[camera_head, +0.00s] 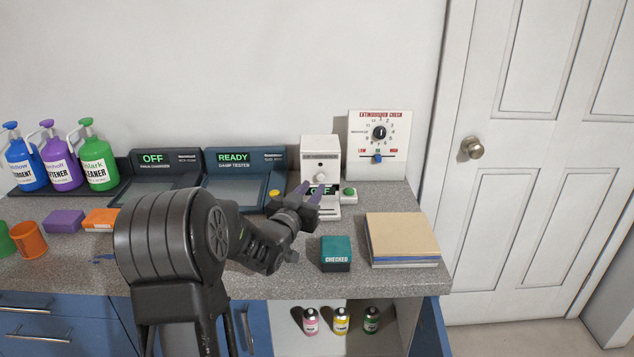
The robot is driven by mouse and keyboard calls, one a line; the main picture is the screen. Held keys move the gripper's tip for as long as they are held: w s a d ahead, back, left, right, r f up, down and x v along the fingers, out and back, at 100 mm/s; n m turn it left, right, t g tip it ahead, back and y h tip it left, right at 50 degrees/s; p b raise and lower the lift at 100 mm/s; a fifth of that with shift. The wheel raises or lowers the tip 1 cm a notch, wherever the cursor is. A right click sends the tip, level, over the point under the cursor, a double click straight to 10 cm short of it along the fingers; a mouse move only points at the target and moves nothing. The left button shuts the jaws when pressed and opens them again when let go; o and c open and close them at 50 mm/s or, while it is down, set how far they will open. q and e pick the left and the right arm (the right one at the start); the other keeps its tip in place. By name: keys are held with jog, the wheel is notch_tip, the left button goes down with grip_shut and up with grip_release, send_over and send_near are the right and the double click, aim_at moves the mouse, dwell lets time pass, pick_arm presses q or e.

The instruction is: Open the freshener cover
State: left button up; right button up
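A white box-shaped device (320,150) with a round knob on its front stands against the back wall of the counter; it looks like the freshener, and its front panel looks closed. A small display and a white base show below it, partly hidden by my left gripper. My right gripper is not in view.
A green button (349,194) is right of the device, and a dial panel (378,145) stands behind. A teal block (336,253) and a stack of boards (402,239) lie in front. A white door (535,170) is right.

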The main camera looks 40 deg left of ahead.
aim_at(320, 179)
pick_arm(q)
jog(key=x, duration=0.4)
jog(key=shift+w, duration=0.15)
jog(key=shift+c, duration=0.5)
grip_shut()
dwell(0.8)
